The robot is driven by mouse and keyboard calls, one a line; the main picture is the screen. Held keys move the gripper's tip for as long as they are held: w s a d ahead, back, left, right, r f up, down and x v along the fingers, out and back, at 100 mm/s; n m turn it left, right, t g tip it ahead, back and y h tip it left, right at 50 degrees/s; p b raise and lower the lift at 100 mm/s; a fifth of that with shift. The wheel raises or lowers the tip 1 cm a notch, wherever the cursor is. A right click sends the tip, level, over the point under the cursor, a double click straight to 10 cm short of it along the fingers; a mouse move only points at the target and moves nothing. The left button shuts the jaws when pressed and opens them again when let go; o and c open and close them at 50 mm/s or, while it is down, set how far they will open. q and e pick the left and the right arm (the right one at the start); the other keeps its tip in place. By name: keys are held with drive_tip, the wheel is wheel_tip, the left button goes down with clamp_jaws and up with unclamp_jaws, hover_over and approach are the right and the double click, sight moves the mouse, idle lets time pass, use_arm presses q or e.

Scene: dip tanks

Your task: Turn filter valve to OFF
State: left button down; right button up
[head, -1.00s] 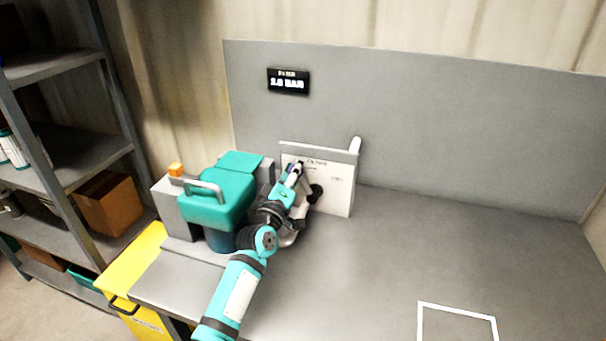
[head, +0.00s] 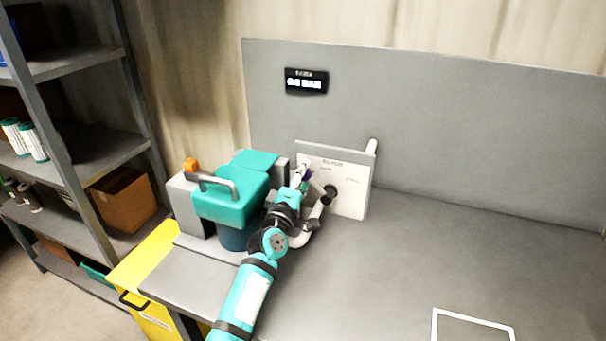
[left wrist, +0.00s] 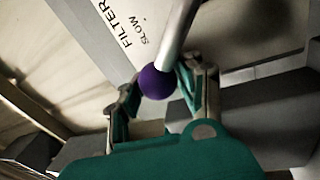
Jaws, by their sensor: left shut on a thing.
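The filter valve is a white panel (head: 350,203) with a dark round pivot (head: 330,192), standing at the back of the grey bench. A lever with a purple ball knob (left wrist: 154,83) ends between the fingers of my left gripper (left wrist: 160,95). The lever's metal rod (left wrist: 177,35) runs up from the knob in the left wrist view. In the head view my left gripper (head: 305,180) is at the panel's left side, shut on the knob. The panel reads FILTER and SLOW in the left wrist view; other labels are too small to read. My right gripper is not in view.
A teal-lidded pump unit (head: 228,198) with a grey handle stands close left of my left arm. A small black display (head: 306,81) hangs on the back board. A yellow bin (head: 150,275) and shelving (head: 95,160) are at left. The bench's right side is clear, with a white outline.

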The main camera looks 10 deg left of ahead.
use_arm(q)
drive_tip(key=shift+s+d+f, duration=0.1)
drive_tip(key=shift+d+f, duration=0.2)
drive_tip(key=shift+f, duration=0.3)
drive_tip(key=c, duration=1.3)
unclamp_jaws()
drive_tip(key=o, duration=0.5)
drive_tip(key=shift+s+r, duration=0.15)
drive_tip(key=shift+r, duration=0.1)
drive_tip(key=shift+a, duration=0.1)
drive_tip(key=shift+r, duration=0.1)
drive_tip(key=v, duration=1.2)
